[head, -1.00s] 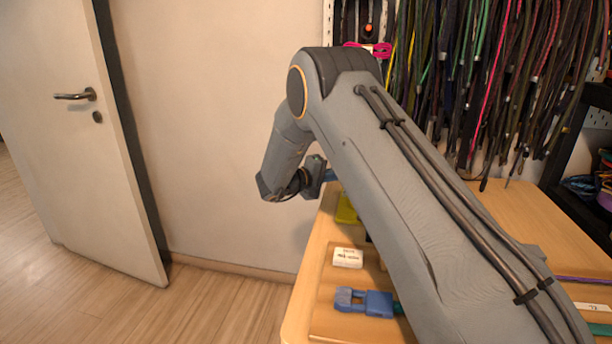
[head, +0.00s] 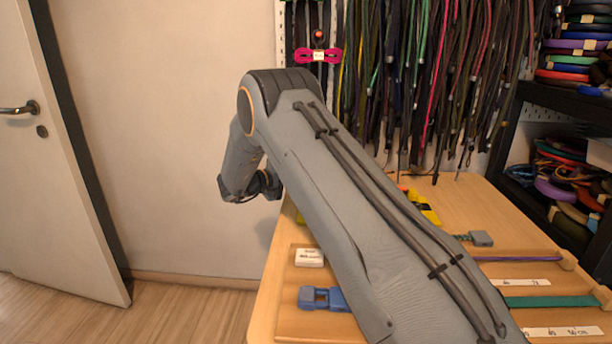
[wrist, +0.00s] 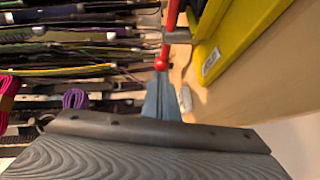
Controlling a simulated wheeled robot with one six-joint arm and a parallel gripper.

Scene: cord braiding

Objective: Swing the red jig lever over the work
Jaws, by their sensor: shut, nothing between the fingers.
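In the wrist view a red lever (wrist: 171,22) with a round red knob (wrist: 162,64) at its end reaches in from the top, next to a yellow jig body (wrist: 238,40). My gripper (wrist: 162,82) is shut, its grey-blue fingertips close together right by the knob, with nothing between them. I cannot tell whether the tips touch the knob. In the head view my arm hides the gripper and most of the jig. A yellow part (head: 424,208) with a small orange-red bit shows beyond the arm.
The wooden table (head: 470,196) holds a white labelled box (head: 309,257), a blue buckle (head: 320,298), a green strap (head: 550,301) and a purple cord (head: 515,259). Many cords (head: 430,80) hang on the wall behind. A black shelf (head: 540,100) stands at the right, a door (head: 60,180) at the left.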

